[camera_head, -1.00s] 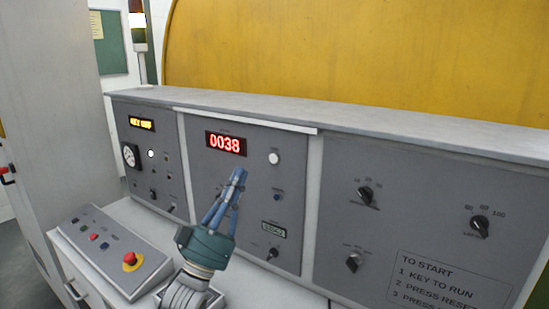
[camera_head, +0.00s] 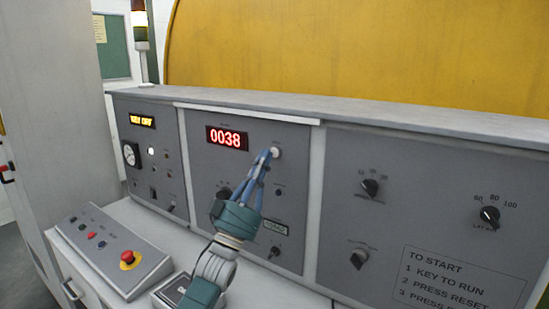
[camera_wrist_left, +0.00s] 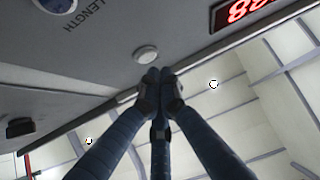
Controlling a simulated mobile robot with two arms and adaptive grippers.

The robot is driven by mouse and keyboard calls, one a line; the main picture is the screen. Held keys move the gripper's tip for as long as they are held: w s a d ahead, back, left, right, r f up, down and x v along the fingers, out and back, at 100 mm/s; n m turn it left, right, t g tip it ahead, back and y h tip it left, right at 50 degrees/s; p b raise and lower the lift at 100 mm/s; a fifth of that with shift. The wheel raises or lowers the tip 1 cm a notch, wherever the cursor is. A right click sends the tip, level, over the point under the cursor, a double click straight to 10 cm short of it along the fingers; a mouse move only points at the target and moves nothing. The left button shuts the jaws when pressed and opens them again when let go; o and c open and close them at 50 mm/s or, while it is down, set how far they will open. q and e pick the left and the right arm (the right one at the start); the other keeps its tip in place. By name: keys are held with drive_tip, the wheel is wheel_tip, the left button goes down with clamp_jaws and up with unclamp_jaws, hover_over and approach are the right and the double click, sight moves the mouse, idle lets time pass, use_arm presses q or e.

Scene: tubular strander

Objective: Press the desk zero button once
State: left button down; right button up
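The zero button appears to be the pale round button (camera_head: 276,152) right of the red 0038 display (camera_head: 227,138) on the desk's middle panel; its label is too small to read. It also shows in the left wrist view (camera_wrist_left: 145,54), near a LENGTH label. My left gripper (camera_head: 266,157) is shut and empty, its fingertips together beside the button in the head view. In the left wrist view the fingertips (camera_wrist_left: 160,82) are close to the button but do not cover it. I cannot tell whether they touch. My right gripper is not in view.
A sloped console (camera_head: 112,250) with a red emergency stop (camera_head: 128,257) stands at left. A gauge (camera_head: 131,154) and KEY OFF display (camera_head: 142,121) are on the left panel. Dark knobs (camera_head: 370,187) sit on the right panel. A grey ledge (camera_head: 330,112) runs above the panels.

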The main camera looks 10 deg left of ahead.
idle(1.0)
use_arm(q)
drive_tip(key=shift+w, duration=0.15)
idle(0.4)
drive_tip(key=shift+w+d, duration=0.15)
drive_tip(key=shift+w, duration=0.2)
drive_tip(key=shift+w+d+b, duration=0.1)
drive_tip(key=shift+w+b, duration=0.15)
drive_tip(key=shift+b, duration=0.2)
idle(0.3)
idle(0.4)
drive_tip(key=shift+s, duration=0.1)
drive_tip(key=shift+s+a+p, duration=0.25)
drive_tip(key=shift+s+p, duration=0.15)
drive_tip(key=shift+s, duration=0.2)
